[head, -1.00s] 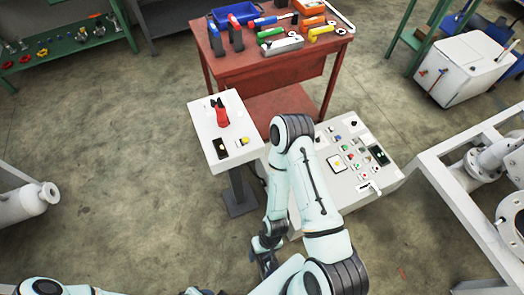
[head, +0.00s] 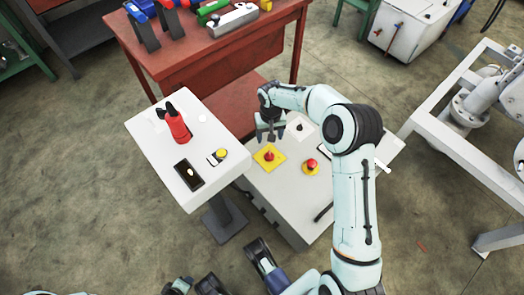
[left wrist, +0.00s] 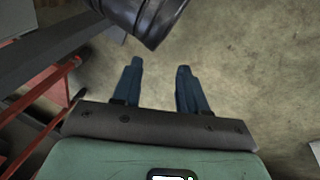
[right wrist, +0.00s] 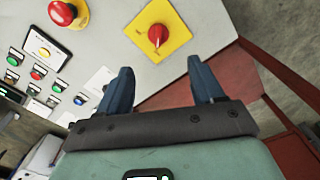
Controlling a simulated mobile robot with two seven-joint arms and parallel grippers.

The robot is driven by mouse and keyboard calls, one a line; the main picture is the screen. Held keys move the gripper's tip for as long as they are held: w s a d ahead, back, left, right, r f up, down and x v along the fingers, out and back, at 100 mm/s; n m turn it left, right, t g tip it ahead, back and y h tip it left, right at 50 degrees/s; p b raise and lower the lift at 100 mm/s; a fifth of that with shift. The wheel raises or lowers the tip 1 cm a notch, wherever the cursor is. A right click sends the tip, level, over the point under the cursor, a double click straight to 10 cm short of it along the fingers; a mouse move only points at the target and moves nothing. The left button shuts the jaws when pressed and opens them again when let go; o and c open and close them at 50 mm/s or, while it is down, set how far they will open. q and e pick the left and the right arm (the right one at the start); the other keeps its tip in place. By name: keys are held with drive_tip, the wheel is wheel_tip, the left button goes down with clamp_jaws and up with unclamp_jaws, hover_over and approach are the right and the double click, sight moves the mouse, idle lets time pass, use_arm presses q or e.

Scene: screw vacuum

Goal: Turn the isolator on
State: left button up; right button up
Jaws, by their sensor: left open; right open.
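The isolator is a red rotary knob (head: 269,156) on a square yellow plate, on the sloped light-grey control panel (head: 290,190). My right gripper (head: 270,134) is open and empty over the panel's far side, just beyond the yellow plate. In the right wrist view the red knob (right wrist: 158,35) lies ahead of the gap between the two open fingers (right wrist: 161,78), apart from them. Its white pointer mark shows. My left gripper (left wrist: 158,72) is open and empty, with bare floor beyond its fingers. It is low at the bottom of the head view (head: 196,287).
A red mushroom button (head: 311,165) sits beside the isolator; it also shows in the right wrist view (right wrist: 64,13). Several small buttons (right wrist: 38,72) are nearby. A white pedestal (head: 155,140) with a red-handled device stands left. A red workbench (head: 230,60) is behind.

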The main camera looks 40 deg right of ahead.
drive_tip(key=b, duration=0.1)
hover_over(270, 154)
wheel_tip(270, 154, down, 6)
drive_tip(key=shift+a+r, duration=0.1)
drive_tip(key=shift+r, duration=0.15)
wheel_tip(270, 154, down, 6)
drive_tip(key=shift+r+b, duration=0.1)
drive_tip(key=shift+b, duration=0.8)
use_arm(q)
wheel_tip(270, 154, down, 5)
drive_tip(key=s+a+g, duration=0.1)
drive_tip(key=s, duration=0.1)
drive_tip(key=shift+s+a, duration=0.3)
drive_tip(key=shift+s, duration=0.1)
use_arm(e)
drive_tip(key=shift+f, duration=0.75)
drive_tip(key=shift+c, duration=0.4)
